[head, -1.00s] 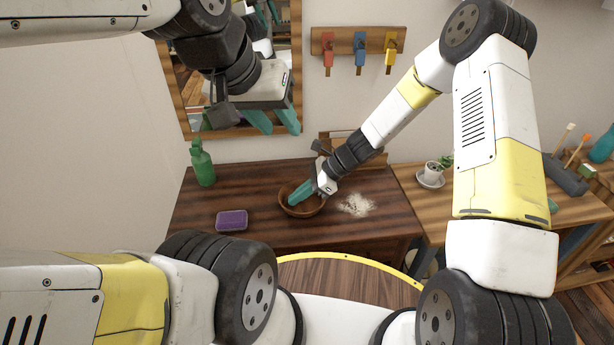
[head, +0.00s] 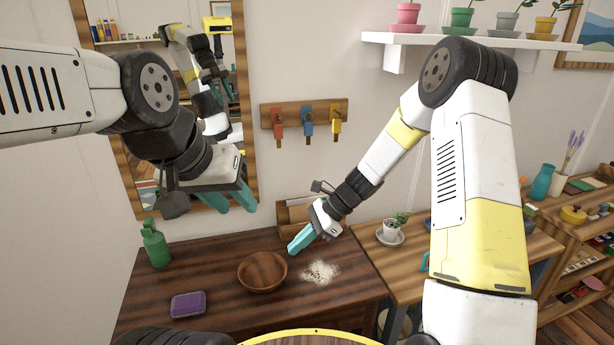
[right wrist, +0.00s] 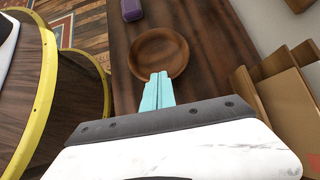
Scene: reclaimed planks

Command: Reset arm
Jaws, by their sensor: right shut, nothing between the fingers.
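My right gripper (head: 301,240) is shut and empty, held above the dark wooden table to the right of the brown bowl. Its teal fingers also show together in the right wrist view (right wrist: 158,92), with the bowl beyond their tips. My left gripper (head: 232,203) is raised at the left in front of the mirror, its two teal fingers apart and nothing seen between them. The wooden bowl (head: 262,273) stands empty on the table.
The table (head: 225,312) also bears a green bottle (head: 155,245), a purple-topped sponge or box (head: 188,305) and a pale crumb patch (head: 320,272). A potted plant (head: 391,230) stands on the lighter table at right. A mirror (head: 243,100) and hooks (head: 307,122) are on the wall.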

